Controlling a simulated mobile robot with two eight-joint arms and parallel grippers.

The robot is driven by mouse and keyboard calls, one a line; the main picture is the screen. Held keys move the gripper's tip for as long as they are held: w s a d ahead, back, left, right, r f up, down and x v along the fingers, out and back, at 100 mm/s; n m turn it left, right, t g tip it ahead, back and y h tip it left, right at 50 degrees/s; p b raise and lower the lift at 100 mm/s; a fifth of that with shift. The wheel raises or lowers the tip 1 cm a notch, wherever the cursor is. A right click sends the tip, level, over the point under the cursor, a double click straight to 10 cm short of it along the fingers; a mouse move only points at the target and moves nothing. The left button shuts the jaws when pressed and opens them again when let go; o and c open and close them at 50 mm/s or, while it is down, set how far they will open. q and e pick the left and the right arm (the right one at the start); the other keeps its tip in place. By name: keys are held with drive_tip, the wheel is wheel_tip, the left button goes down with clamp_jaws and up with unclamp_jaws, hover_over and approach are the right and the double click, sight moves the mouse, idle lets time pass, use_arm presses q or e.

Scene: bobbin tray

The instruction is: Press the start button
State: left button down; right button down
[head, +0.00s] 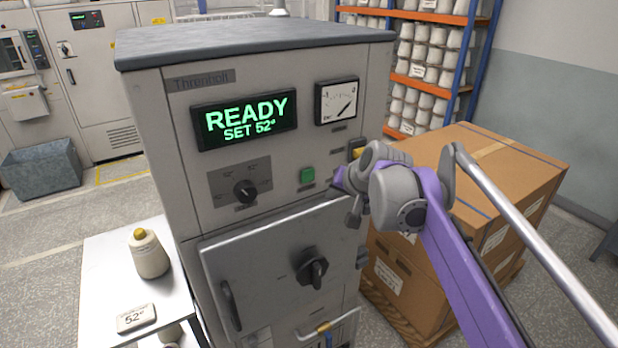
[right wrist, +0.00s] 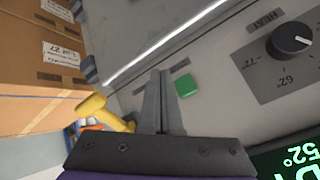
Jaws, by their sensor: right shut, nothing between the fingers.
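The green start button (head: 307,175) is on the front panel of the grey machine (head: 345,140), right of the dial and below the display (head: 245,118), which reads "READY SET 52°". The button also shows in the right wrist view (right wrist: 186,85), just right of the fingertips. My right gripper (head: 338,179) is shut and empty. Its fingers (right wrist: 160,75) lie together, pointing toward the panel. In the head view it is a little right of the button, and a gap shows between them. My left gripper is not in view.
The machine's door (head: 275,260) with a black knob is below the button. A yellow part (right wrist: 93,107) juts out near my right gripper. Boxes (head: 520,160) stand to the right. A white side table (head: 100,270) bears a yarn cone (head: 149,256).

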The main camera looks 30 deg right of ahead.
sight(311, 181)
drive_tip(key=w, duration=0.6)
drive_tip(key=shift+w+a, duration=0.2)
drive_tip(key=shift+a, duration=0.05)
idle(1.8)
drive_tip(key=shift+w+p, duration=0.3)
drive_tip(key=shift+w, duration=0.15)
drive_tip(key=shift+w, duration=0.45)
idle(0.5)
drive_tip(key=shift+s, duration=0.9)
